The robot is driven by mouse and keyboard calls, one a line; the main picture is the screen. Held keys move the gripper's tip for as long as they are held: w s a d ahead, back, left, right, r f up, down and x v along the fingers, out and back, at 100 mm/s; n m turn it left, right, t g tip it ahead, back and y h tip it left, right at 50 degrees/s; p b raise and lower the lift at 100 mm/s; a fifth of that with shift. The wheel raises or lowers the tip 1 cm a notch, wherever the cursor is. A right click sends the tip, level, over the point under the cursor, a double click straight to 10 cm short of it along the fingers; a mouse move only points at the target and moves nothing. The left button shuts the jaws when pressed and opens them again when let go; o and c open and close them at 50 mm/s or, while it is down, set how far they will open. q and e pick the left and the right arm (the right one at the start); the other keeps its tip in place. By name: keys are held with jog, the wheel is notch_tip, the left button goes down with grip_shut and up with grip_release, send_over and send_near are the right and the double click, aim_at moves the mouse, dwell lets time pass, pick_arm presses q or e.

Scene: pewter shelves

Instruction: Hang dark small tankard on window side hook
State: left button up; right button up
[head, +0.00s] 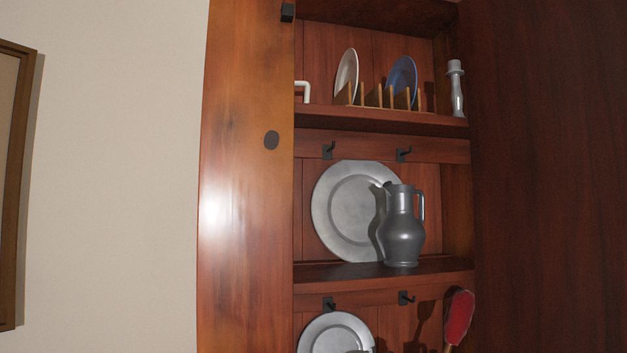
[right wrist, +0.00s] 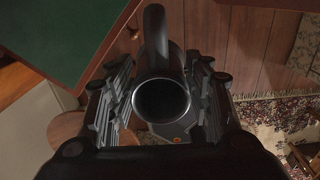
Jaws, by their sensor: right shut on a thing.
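A dark small tankard (right wrist: 162,100) is between the fingers of my right gripper (right wrist: 162,75) in the right wrist view. The gripper is shut on it. Its round mouth faces the camera and its handle points to the top of the picture. In the head view, dark hooks hang under the shelves: an upper left hook (head: 328,150), an upper right hook (head: 403,154), a lower left hook (head: 329,304) and a lower right hook (head: 405,298). All look empty. No window shows, so I cannot tell which is window side. Neither gripper shows in the head view.
A pewter jug (head: 402,230) and a large plate (head: 345,212) stand on the middle shelf. A plate rack (head: 372,98) is above. A red-headed utensil (head: 459,317) is at lower right. A green-topped surface (right wrist: 60,40) is near the tankard in the right wrist view.

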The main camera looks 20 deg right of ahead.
jog(key=shift+w+a+r+m, duration=0.15)
jog(key=shift+a+r+m, duration=0.15)
jog(key=shift+a, duration=0.05)
jog(key=s+a+r+m, duration=0.3)
jog(key=a+r+m, duration=0.3)
jog(key=m, duration=0.6)
jog(key=s+a+r+m, duration=0.3)
jog(key=a+r+m, duration=0.4)
jog(key=r+m, duration=0.3)
jog(key=shift+s+m, duration=0.35)
jog(key=shift+m, duration=1.45)
